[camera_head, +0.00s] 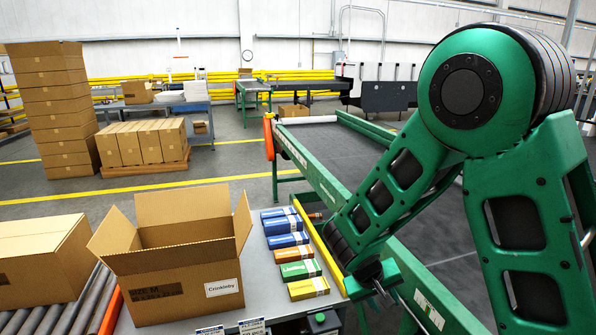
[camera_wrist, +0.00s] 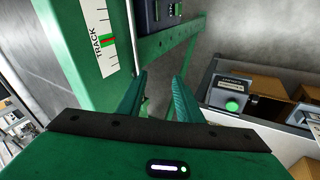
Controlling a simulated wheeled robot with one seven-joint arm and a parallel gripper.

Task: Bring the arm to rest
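My green arm crosses the right half of the head view, its elbow high and its forearm running down to the left. My gripper (camera_head: 380,297) is low, at the right end of the grey table, beside the green conveyor frame (camera_head: 318,180). In the wrist view my gripper (camera_wrist: 160,80) shows two green fingers held apart with nothing between them. Past the fingers is the green frame with a white "TRACK" scale (camera_wrist: 98,35). I cannot tell from these frames how close the fingers are to the frame.
An open carton labelled "Crinkleby" (camera_head: 185,290) stands on the grey table (camera_head: 263,300). A row of small blue, green and orange cartons (camera_head: 297,270) lies between it and my gripper. A control box with a green button (camera_wrist: 231,104) shows in the wrist view. The dark belt (camera_head: 345,150) is bare.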

